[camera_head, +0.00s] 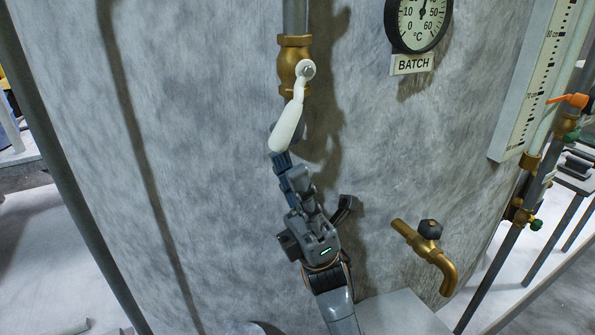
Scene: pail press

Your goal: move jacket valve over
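The valve (293,60) has a brass body on a vertical grey pipe at the upper middle, against the big grey tank wall. I see no label on it, so I cannot confirm it is the jacket valve. Its white lever (290,122) hangs down from the pivot, leaning a little to the lower left. My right gripper (284,162) reaches up from below, with dark fingers at the lever's lower end. The fingers overlap the lever's tip, and I cannot tell whether they grip it. My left gripper is out of view.
A round °C dial (418,18) with a BATCH plate (412,64) is at upper right. A brass tap (428,252) with a black knob sticks out at lower right. A level scale (535,85) and a pipe with an orange-handled valve (569,101) stand at the right edge.

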